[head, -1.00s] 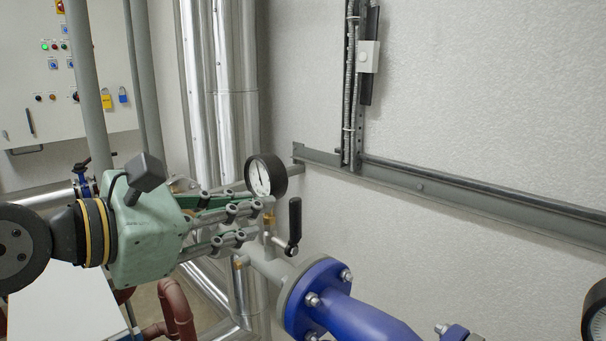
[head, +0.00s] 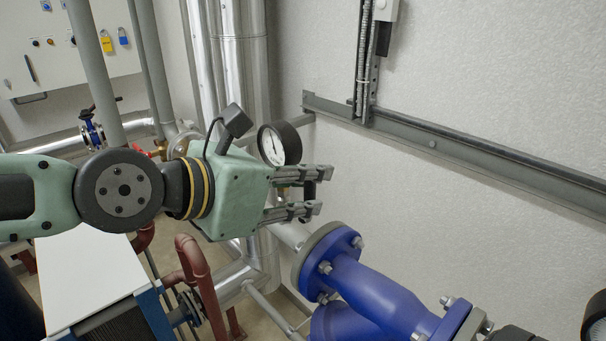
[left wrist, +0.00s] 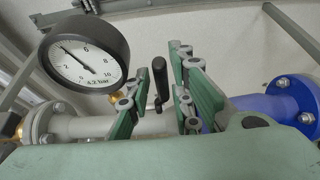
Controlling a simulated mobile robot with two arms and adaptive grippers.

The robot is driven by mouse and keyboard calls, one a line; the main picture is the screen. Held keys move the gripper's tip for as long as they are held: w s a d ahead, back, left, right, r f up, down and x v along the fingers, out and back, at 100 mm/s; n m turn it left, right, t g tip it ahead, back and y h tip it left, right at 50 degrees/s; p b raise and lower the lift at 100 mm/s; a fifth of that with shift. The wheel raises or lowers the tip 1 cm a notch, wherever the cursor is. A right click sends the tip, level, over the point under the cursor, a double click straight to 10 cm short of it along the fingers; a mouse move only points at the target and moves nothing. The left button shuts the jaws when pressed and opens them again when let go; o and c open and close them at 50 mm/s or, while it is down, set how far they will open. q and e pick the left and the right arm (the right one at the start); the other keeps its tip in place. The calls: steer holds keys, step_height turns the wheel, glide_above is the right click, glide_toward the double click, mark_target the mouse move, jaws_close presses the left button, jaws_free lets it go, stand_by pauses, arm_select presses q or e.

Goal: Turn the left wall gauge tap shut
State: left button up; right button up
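The left wall gauge (head: 280,144), white-faced with a black rim, stands above the pipe by the wall; its dial also shows in the left wrist view (left wrist: 84,58). The black tap handle (head: 309,188) is just below and right of it, partly hidden by my fingers. My left gripper (head: 321,190) is open, its fingers reaching to either side of the handle. In the left wrist view the upright handle (left wrist: 159,80) stands between the spread fingers (left wrist: 157,92), with gaps visible on both sides. The tap's body is mostly hidden. My right gripper is not in view.
A blue flanged pipe (head: 375,290) runs right of the tap. A steel rail (head: 450,150) crosses the wall behind. Tall silver pipes (head: 230,80) stand behind the gripper. Another gauge (head: 598,318) is cut off at the right edge.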

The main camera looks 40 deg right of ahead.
arm_select(q)
steer(key=shift+s, duration=0.1)
steer(key=shift+c, duration=0.4)
jaws_close()
